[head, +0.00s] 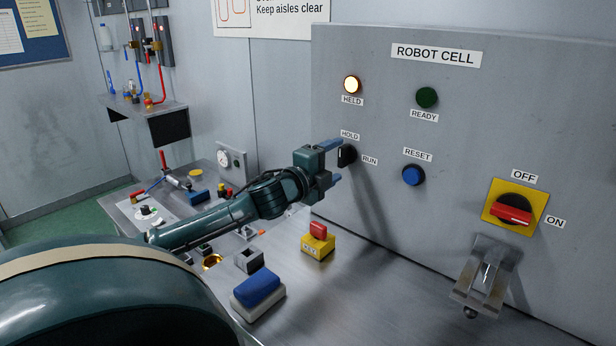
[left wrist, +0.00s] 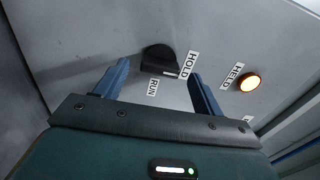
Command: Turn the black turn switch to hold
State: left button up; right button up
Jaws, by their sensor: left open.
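The black turn switch (head: 347,155) is on the grey panel, with the HOLD label (head: 350,134) above it and the RUN label (head: 370,160) to its right. Its handle looks upright; in the left wrist view the switch (left wrist: 158,58) shows a white mark at the end nearer HOLD. My left gripper (head: 334,162) is open in front of the switch, one finger higher and one lower. In the left wrist view its fingers (left wrist: 159,72) stand on either side of the switch; I cannot tell whether they touch it. My right gripper is not in view.
The HELD lamp (head: 352,85) is lit and the READY lamp (head: 427,97) is dark. A blue RESET button (head: 413,175) and a red-handled OFF/ON switch (head: 511,212) are to the right. A yellow box with a red top (head: 318,242) stands on the bench below.

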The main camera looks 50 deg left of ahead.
pick_arm(q)
jog(key=s+d, duration=0.1)
jog(key=s, duration=1)
jog(key=shift+s+d, duration=0.2)
jog(key=shift+s, duration=0.2)
